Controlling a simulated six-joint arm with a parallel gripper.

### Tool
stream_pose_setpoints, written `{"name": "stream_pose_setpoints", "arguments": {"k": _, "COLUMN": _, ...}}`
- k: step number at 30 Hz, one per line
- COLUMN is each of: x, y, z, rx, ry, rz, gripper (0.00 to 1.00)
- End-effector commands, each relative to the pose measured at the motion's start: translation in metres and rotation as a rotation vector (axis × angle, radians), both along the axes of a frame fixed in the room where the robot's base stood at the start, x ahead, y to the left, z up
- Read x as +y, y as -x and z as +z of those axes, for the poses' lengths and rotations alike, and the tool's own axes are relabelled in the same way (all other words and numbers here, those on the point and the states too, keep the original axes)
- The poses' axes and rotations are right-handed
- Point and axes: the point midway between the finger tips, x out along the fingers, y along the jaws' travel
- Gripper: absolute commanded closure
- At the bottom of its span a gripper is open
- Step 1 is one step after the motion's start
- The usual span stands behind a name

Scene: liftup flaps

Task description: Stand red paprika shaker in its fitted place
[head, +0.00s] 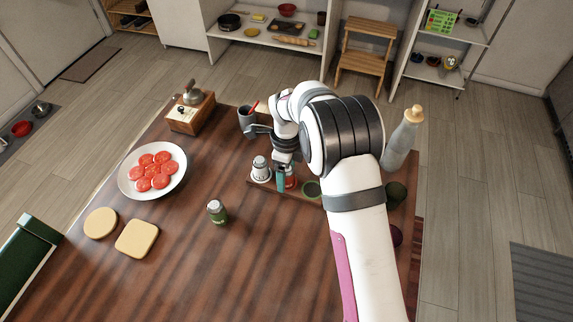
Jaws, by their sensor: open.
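The red paprika shaker (291,179) shows as a small red patch just behind my gripper's finger. It is at the wooden tray and looks roughly upright. My gripper (284,178) points down at the tray, open, with a teal finger right beside the shaker. The second finger is mostly hidden, and I cannot tell whether either touches it. The wooden tray (258,190) holds a white shaker (260,170) at its left. A round dark green spot (311,189) is right of the red shaker. My arm hides the tray's right part and the shaker's base.
A green jar (217,211) stands left of the tray. A plate of tomato slices (178,184), bread (137,238), a grinder (190,112) and a grey mug (246,116) are further left and back. A tall bottle (401,140) stands right of my arm. The table's front middle is clear.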

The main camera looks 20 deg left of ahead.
Motion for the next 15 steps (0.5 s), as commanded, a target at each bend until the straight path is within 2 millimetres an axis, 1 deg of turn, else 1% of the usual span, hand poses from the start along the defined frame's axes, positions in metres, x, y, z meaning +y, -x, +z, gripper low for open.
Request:
{"name": "stream_pose_setpoints", "arguments": {"k": 6, "x": 0.001, "y": -0.001, "z": 0.062, "rx": -0.005, "ry": -0.004, "rz": 0.000, "gripper": 0.19}}
{"name": "stream_pose_setpoints", "arguments": {"k": 9, "x": 0.001, "y": -0.001, "z": 0.086, "rx": -0.004, "ry": -0.003, "rz": 0.000, "gripper": 0.19}}
{"name": "stream_pose_setpoints", "arguments": {"k": 12, "x": 0.000, "y": -0.001, "z": 0.103, "rx": -0.003, "ry": -0.002, "rz": 0.001, "gripper": 0.19}}
{"name": "stream_pose_setpoints", "arguments": {"k": 15, "x": 0.000, "y": 0.000, "z": 0.111, "rx": -0.001, "ry": -0.001, "rz": 0.000, "gripper": 0.19}}
